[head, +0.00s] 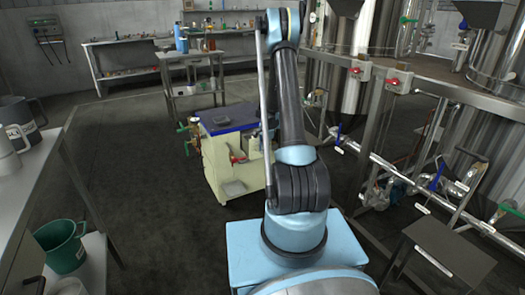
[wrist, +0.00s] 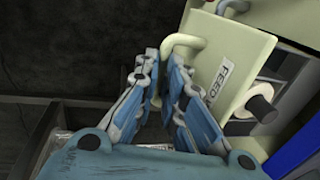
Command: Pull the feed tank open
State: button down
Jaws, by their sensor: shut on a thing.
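In the wrist view, the feed tank's cream front panel (wrist: 232,62) carries a white label that starts with "FEED". A curved cream handle (wrist: 188,41) stands out from its left side. My gripper (wrist: 168,62) has its blue-grey fingers closed around the handle, one on each side. Part of the handle is hidden between the fingers. A grey recess shows beside the panel's lower right edge; how far open the panel stands is hard to tell. In the head view, a cream cabinet with a blue top (head: 228,119) stands behind my arm, which hides my gripper there.
A white cylinder with a black end (wrist: 262,106) sits beside the panel. In the head view, a red valve (head: 238,159) sticks out of the cabinet's front. Steel tanks and pipes (head: 500,70) crowd the right. A bench with mugs (head: 20,150) is at left.

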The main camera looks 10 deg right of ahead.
jog(key=c, duration=1.8)
grip_release()
jog(key=shift+w+d+f, duration=0.1)
jog(key=shift+d, duration=0.1)
jog(key=shift+o, duration=0.6)
jog(key=shift+a, duration=0.1)
notch_tip(320, 180, up, 12)
jog(key=s, duration=0.2)
jog(key=shift+d+f, duration=0.15)
jog(key=shift+d, duration=0.2)
jog(key=shift+s, duration=0.1)
